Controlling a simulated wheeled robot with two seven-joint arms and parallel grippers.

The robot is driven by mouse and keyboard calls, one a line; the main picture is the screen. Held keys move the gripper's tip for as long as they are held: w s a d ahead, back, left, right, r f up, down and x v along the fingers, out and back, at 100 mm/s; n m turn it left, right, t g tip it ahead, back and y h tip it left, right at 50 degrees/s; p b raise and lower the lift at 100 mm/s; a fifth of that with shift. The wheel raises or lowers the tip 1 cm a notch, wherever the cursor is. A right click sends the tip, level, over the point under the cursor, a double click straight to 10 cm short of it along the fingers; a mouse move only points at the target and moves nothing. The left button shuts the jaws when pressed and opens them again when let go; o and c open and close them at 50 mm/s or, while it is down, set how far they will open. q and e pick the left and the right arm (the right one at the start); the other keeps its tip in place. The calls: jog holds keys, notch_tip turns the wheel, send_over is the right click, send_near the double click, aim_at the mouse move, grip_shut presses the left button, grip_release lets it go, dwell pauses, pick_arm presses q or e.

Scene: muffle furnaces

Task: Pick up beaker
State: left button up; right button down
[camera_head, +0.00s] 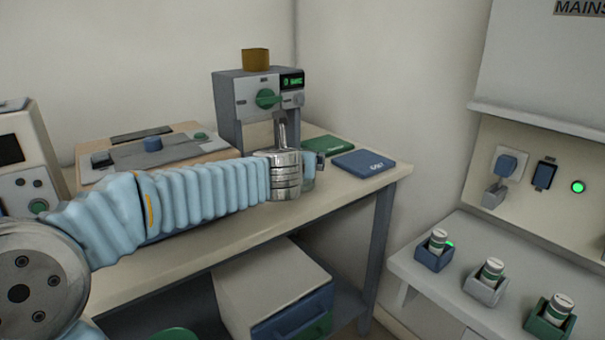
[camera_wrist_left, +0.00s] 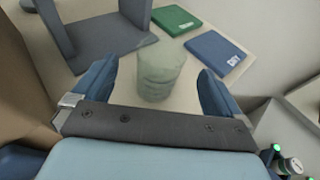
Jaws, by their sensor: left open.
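A pale green, translucent beaker (camera_wrist_left: 160,77) stands upright on the table in the left wrist view. My left gripper (camera_wrist_left: 156,84) is open, with one blue finger on each side of the beaker. Gaps show between the fingers and the beaker, and nothing is held. In the head view my left arm reaches in from the left, and its silver wrist hides most of the left gripper (camera_head: 314,162) and the beaker. My right gripper is not in view.
A grey device with a green knob (camera_head: 268,98) stands just behind the gripper. A green pad (camera_head: 328,145) and a blue pad (camera_head: 364,163) lie beyond the beaker. At right, a lower shelf (camera_head: 455,290) bears three small holders with capped bottles.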

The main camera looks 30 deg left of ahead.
pick_arm(q)
jog(key=x, duration=0.3)
jog(key=shift+w+a+f, duration=0.1)
jog(key=shift+w, duration=0.05)
jog(key=x, duration=0.5)
jog(key=shift+w+f, duration=0.1)
jog(key=shift+f, duration=0.1)
jog(key=shift+c, duration=0.5)
jog(key=c, duration=0.9)
jog(key=shift+r, duration=0.1)
jog(key=shift+c, duration=0.2)
